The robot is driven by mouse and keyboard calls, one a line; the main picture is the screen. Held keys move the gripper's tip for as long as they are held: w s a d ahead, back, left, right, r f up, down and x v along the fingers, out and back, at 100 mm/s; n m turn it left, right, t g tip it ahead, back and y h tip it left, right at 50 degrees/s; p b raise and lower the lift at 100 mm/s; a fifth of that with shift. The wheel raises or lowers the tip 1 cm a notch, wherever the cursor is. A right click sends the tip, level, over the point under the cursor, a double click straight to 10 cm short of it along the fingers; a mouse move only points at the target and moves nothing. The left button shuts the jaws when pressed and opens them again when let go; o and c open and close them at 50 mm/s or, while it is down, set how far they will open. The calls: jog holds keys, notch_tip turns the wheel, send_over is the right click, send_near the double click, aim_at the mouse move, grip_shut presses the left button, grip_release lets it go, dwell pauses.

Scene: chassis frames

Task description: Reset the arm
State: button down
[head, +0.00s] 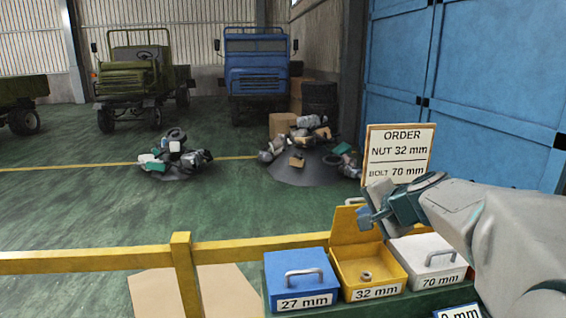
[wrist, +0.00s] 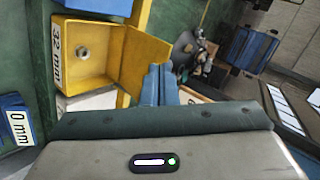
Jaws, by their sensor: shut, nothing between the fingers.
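My gripper (head: 368,217) is shut and empty, held above the boxes near the raised lid of the yellow box in the head view. Its shut fingers also show in the wrist view (wrist: 160,85). My arm reaches in from the right. The yellow box (head: 372,293), labelled 32 mm, is open, and a single nut (head: 366,276) lies inside it. The open box (wrist: 92,28) and the nut (wrist: 83,53) show in the wrist view too.
A shut blue 27 mm box (head: 290,284) and a white 70 mm box (head: 428,262) flank the yellow one. An order sign (head: 398,152) stands behind. A yellow rail (head: 90,260) runs left. Scrap piles (head: 172,156) and trucks (head: 256,75) are beyond, across open floor.

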jog(key=s+a+f+n+g+h, duration=0.1)
jog(key=s+f+n, duration=0.4)
jog(key=s, duration=0.7)
jog(key=s+a+f+n+g+h, duration=0.2)
jog(key=s+a+f+n+g, duration=0.2)
jog(key=s, duration=0.9)
notch_tip(320, 180, down, 3)
jog(key=n+g, duration=0.2)
jog(key=shift+a+f+n, duration=0.2)
jog(key=shift+n, duration=0.1)
